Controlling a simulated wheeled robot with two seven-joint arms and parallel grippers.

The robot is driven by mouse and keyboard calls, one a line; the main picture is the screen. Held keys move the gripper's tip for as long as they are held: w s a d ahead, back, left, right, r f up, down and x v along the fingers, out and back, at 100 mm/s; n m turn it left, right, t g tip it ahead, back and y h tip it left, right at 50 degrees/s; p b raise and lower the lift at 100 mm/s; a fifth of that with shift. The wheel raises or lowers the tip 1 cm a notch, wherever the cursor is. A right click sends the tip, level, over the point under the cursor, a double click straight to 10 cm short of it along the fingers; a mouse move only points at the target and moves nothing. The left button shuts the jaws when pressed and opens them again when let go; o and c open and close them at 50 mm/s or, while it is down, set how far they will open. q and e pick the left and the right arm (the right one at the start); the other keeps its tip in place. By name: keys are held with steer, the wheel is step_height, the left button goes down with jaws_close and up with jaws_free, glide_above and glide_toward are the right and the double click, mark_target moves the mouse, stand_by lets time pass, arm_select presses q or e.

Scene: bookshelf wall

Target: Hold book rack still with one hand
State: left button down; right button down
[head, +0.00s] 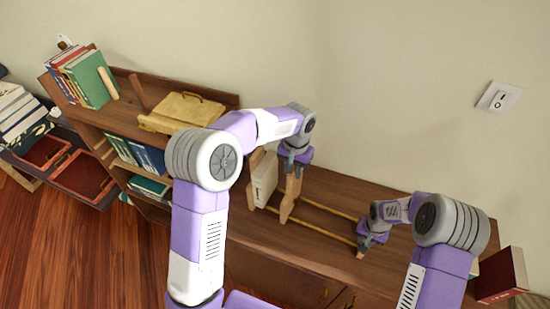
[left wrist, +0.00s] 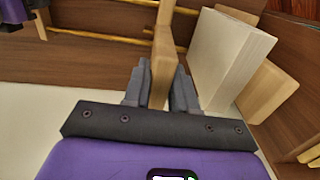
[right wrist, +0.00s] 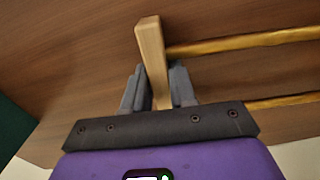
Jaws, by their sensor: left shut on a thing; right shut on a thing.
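The book rack is light wood, with two thin rails (head: 328,211) running along the shelf top, a left end panel and a sliding upright (head: 287,208). A white book (head: 265,180) stands between the left panel and the upright. My left gripper (head: 296,165) is shut on the upright; in the left wrist view the upright (left wrist: 163,50) sits between its fingers, beside the book (left wrist: 228,52). My right gripper (head: 364,243) is at the rack's right end. In the right wrist view it is shut on the end post (right wrist: 151,55), where the rails (right wrist: 240,42) meet it.
The rack is on a low brown cabinet (head: 300,247) against the wall. A red book (head: 500,277) stands at the right. The rails between my grippers are bare.

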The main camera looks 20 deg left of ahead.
arm_select(q)
steer(key=d, duration=0.8)
steer(key=shift+s+d, duration=0.25)
steer(key=shift+s, duration=0.1)
steer(key=c, duration=0.8)
jaws_free()
steer(key=shift+a, duration=0.1)
steer(key=shift+o, duration=0.2)
step_height(320, 180, up, 12)
